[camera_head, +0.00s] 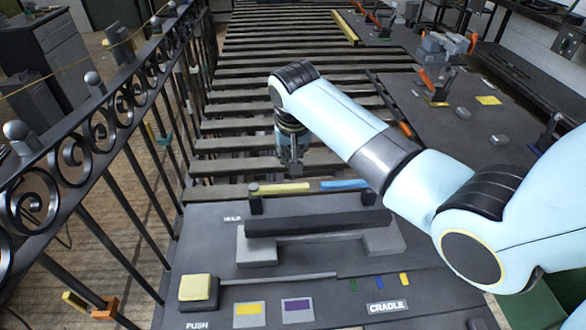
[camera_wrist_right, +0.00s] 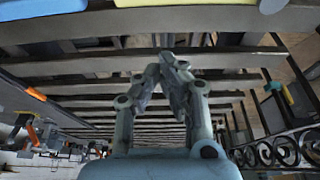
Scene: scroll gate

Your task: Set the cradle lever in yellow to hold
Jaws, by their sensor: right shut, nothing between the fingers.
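My right gripper (camera_head: 291,168) hangs fingers-down just beyond the far edge of the grey panel, over the slatted floor. In the right wrist view, its fingers (camera_wrist_right: 161,68) are shut with nothing between them. A black bar (camera_head: 320,223) lies across a grey cradle (camera_head: 257,247) on the panel, nearer than the gripper and apart from it. A label by its left end seems to read HOLD (camera_head: 233,218). A yellow strip (camera_head: 280,188) and a blue strip (camera_head: 344,185) lie along the far edge. I cannot tell which part is the lever. My left gripper is out of view.
A yellow push button (camera_head: 196,288) stands at the panel's front left, near yellow (camera_head: 248,309) and purple (camera_head: 298,309) tiles and a CRADLE label (camera_head: 388,307). A black scrollwork railing (camera_head: 90,135) runs along the left. Another panel (camera_head: 455,120) with tools lies at the right.

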